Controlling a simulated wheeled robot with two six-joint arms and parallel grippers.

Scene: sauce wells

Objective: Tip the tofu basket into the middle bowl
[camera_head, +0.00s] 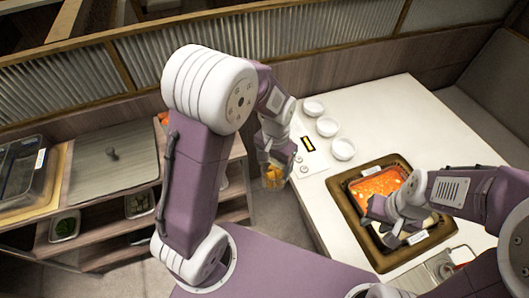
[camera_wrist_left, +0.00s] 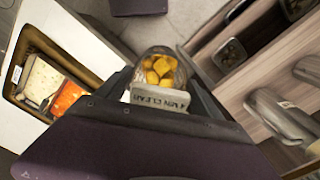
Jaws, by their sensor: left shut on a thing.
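The tofu basket (camera_head: 273,179) hangs at the left edge of the white table, low beside the counter panel. My left gripper (camera_head: 268,160) is shut on it. Three small white bowls stand in a row on the table: the far bowl (camera_head: 314,107), the middle bowl (camera_head: 327,126) and the near bowl (camera_head: 342,149). The basket is left of and below the bowls in the picture. My right gripper (camera_head: 398,213) is over the hot pot; its fingers are unclear.
A brown-framed hot pot (camera_head: 350,208) with red broth (camera_head: 380,184) sits on the table. A small panel (camera_head: 309,145) lies left of the bowls. Wooden shelves with a lidded tray (camera_head: 112,165) stand on the left. Open floor lies between shelves and table.

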